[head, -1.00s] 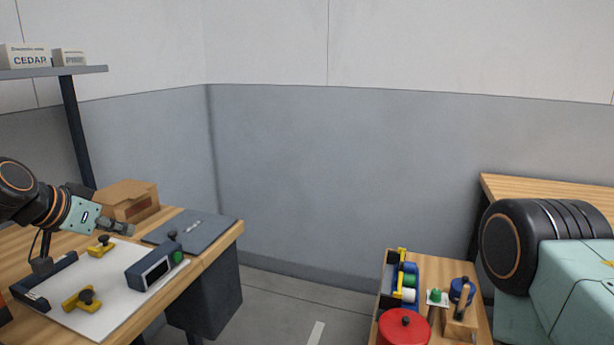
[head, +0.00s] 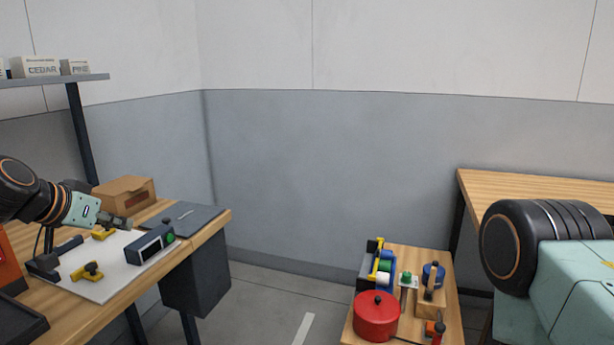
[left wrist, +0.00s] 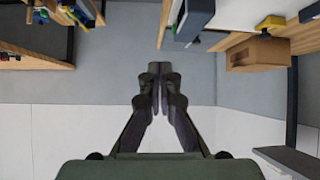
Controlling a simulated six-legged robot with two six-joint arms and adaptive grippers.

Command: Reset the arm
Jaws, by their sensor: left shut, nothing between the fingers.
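My left arm comes in from the left in the head view, and its gripper (head: 122,223) is over the workbench, in front of the brown cardboard box as seen from the head. In the left wrist view the left gripper (left wrist: 158,72) has its two fingers together with nothing between them. It points at open floor and wall there. My right gripper is not in view; only a dark rounded joint and pale green housing of my own body show at the right.
The workbench holds a white board (head: 95,275) with yellow clamps, a dark device (head: 150,244) and a cardboard box (head: 124,195). A small wooden table (head: 405,325) carries a red pot (head: 377,316) and spools. Another wooden table (head: 540,190) stands at right. Floor between is clear.

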